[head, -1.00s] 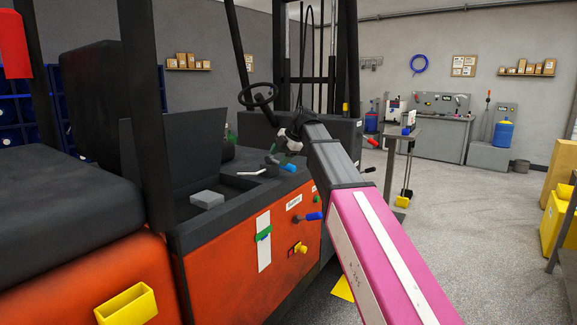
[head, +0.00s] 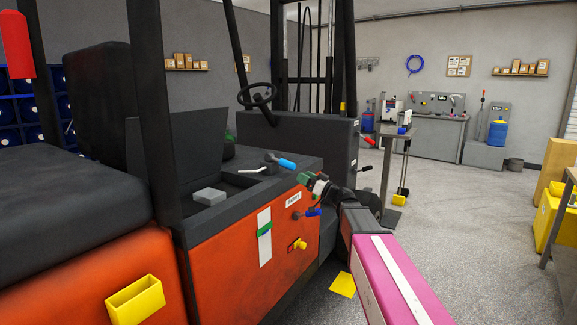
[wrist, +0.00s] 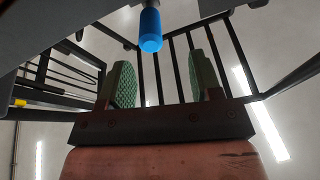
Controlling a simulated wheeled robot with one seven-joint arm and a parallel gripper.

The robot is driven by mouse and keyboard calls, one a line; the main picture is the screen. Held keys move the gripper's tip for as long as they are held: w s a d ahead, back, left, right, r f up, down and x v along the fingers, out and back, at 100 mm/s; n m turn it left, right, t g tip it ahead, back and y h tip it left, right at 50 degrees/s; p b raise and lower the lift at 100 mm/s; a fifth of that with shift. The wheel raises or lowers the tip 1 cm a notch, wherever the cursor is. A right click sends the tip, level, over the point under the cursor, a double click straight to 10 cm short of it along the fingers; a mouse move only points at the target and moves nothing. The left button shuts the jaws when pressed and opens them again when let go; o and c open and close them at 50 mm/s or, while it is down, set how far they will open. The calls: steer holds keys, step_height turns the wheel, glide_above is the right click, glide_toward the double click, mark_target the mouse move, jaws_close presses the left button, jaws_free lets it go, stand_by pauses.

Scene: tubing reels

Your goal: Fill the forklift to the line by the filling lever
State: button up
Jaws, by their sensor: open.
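The forklift (head: 235,275) is orange with a black top and stands at the left and middle of the head view. A blue-handled lever (head: 287,163) rises from its top deck, and it seems to be the blue handle in the wrist view (wrist: 151,30). A second blue handle (head: 313,212) sticks out from the side. A white vertical strip (head: 265,252) carries a green marker (head: 264,230). Which lever is the filling lever, I cannot tell. My gripper (head: 306,180) is open and empty beside the deck edge, below the upper blue handle. In the wrist view its green pads (wrist: 158,82) stand apart.
A yellow knob (head: 299,244) and a yellow holder (head: 135,299) are on the forklift's side. A red-handled lever (head: 369,140) stands farther back.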

mark_target(289, 163)
steer(key=shift+m+t, duration=0.7)
steer(key=shift+m, duration=0.1)
steer(key=x, duration=0.6)
steer(key=w+x, duration=0.1)
steer(key=x, duration=0.3)
steer(key=shift+d, duration=0.4)
jaws_close()
